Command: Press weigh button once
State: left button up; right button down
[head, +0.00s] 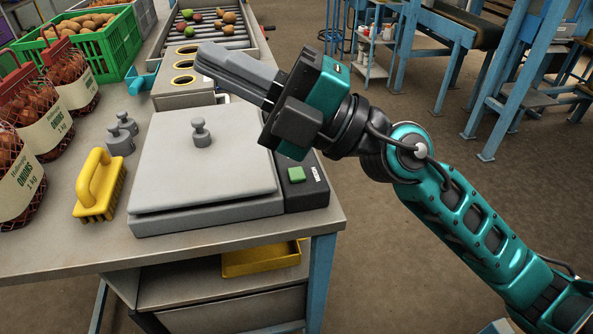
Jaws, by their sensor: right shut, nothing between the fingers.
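A grey scale (203,165) stands on the table, with a small grey weight (201,133) on its plate. At its right end is a dark panel (315,190) with a green button (296,174) that is in plain view. My right gripper (203,58) is shut and empty. It hangs over the far right part of the scale, its fingers pointing to the far left, beyond the button in the picture. It looks apart from the button. My left gripper is not in view.
Two weights (119,139) and a yellow-handled brush (98,186) sit left of the scale. Net sacks of onions (25,158) line the left edge. A green crate (117,52) of potatoes and a roller tray (206,42) with produce stand behind. The table's right edge is close to the panel.

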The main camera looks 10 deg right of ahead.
notch_tip(320, 180, down, 8)
jog(key=w+a+n+g+h, duration=0.1)
jog(key=w+n+g+h, duration=0.1)
jog(key=n+g+h, duration=0.4)
jog(key=w+d+f+m+t+h, duration=0.3)
jog(key=w+d+t+h, duration=0.2)
jog(key=d+h, duration=0.5)
jog(key=w, duration=0.2)
jog(key=shift+w+d, duration=0.4)
jog(key=shift+f, duration=0.2)
